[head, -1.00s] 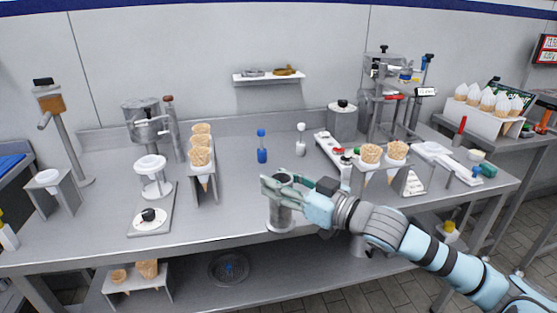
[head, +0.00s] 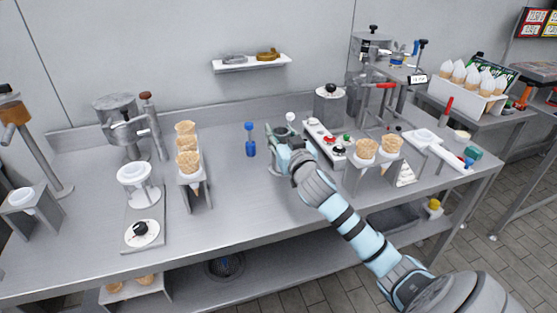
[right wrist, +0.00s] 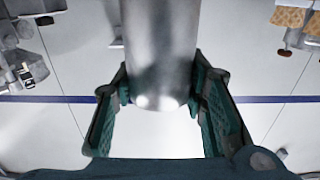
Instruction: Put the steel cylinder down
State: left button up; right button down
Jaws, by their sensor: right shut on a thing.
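The steel cylinder (right wrist: 160,45) fills the upper middle of the right wrist view. It stands between the two green fingers of my right gripper (right wrist: 162,105), which is shut on it. In the head view my right gripper (head: 281,140) is over the middle of the steel table, beside the blue-handled tool. The gripper and wrist cover most of the cylinder there; I cannot tell whether its bottom touches the table. My left gripper is not in view.
A blue tool (head: 250,140) stands just left of the gripper. A white topping tray (head: 324,140) is close on its right. Cones in a stand (head: 188,160) are further left, and more cones (head: 366,149) are right. The table (head: 235,215) is clear in front.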

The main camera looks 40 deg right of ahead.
jog(key=f, duration=0.2)
jog(key=shift+w+f, duration=0.25)
jog(key=shift+f, duration=0.1)
notch_tip(320, 180, down, 4)
jog(key=shift+s+a+r+b, duration=0.1)
jog(key=shift+s+a+b, duration=0.05)
jog(key=shift+b, duration=0.7)
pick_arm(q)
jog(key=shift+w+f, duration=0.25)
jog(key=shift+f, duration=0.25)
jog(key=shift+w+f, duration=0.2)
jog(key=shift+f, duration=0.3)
pick_arm(e)
jog(key=shift+f, duration=0.2)
jog(key=c, duration=1)
grip_release()
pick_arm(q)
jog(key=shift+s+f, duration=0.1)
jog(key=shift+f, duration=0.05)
pick_arm(e)
jog(key=shift+r, duration=0.1)
